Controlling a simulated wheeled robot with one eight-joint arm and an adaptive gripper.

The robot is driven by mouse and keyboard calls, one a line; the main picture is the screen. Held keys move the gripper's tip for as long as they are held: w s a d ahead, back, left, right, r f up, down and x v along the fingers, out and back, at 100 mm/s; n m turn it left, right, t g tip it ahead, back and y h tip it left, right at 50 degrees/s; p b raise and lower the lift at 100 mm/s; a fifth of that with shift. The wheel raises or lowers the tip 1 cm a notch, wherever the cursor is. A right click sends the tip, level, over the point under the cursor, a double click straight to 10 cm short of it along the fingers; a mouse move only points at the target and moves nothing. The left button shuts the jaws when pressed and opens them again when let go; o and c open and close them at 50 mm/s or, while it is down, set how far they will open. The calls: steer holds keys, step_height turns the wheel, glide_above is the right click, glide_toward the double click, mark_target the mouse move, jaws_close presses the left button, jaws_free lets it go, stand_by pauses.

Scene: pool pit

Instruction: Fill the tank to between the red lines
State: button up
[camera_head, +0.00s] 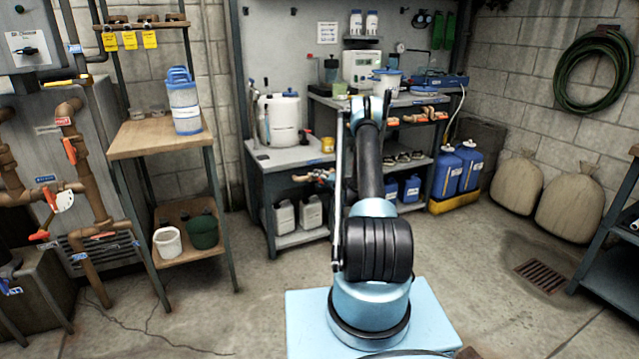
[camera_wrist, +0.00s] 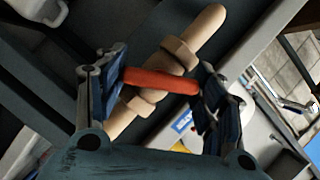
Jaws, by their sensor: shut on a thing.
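In the wrist view my gripper (camera_wrist: 158,88) has its two fingers at the two ends of a red valve handle (camera_wrist: 160,81). The handle lies across a tan pipe (camera_wrist: 207,24) with a thick hexagonal fitting, which runs diagonally behind it. In the head view my arm reaches up toward the workbench, and I cannot make out the gripper there. A white container with a blue cap (camera_head: 283,120) stands on the bench; I cannot tell whether it is the tank. No red lines can be made out. A pipe with an orange-red handle (camera_head: 300,178) shows below the bench top.
The workbench (camera_head: 298,155) carries bottles and instruments. At left are a wooden stand (camera_head: 150,140) with a blue-white jug (camera_head: 184,105), and copper pipes with orange levers (camera_head: 70,150). Blue canisters (camera_head: 458,170) and sacks (camera_head: 518,186) stand at right. The floor in front is mostly clear.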

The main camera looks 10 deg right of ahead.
steer(key=shift+d, duration=0.1)
steer(key=shift+d+f+m+t+y, duration=0.1)
steer(key=shift+m+t+y, duration=0.25)
steer(key=shift+m, duration=0.9)
steer(key=shift+f+m+t+y, duration=0.1)
steer(key=shift+m+t+y, duration=0.25)
steer(key=shift+m, duration=0.9)
steer(key=o, duration=1.1)
steer(key=shift+c, duration=0.2)
steer(key=v, duration=1.2)
steer(key=shift+f, duration=0.15)
steer(key=shift+w, duration=0.1)
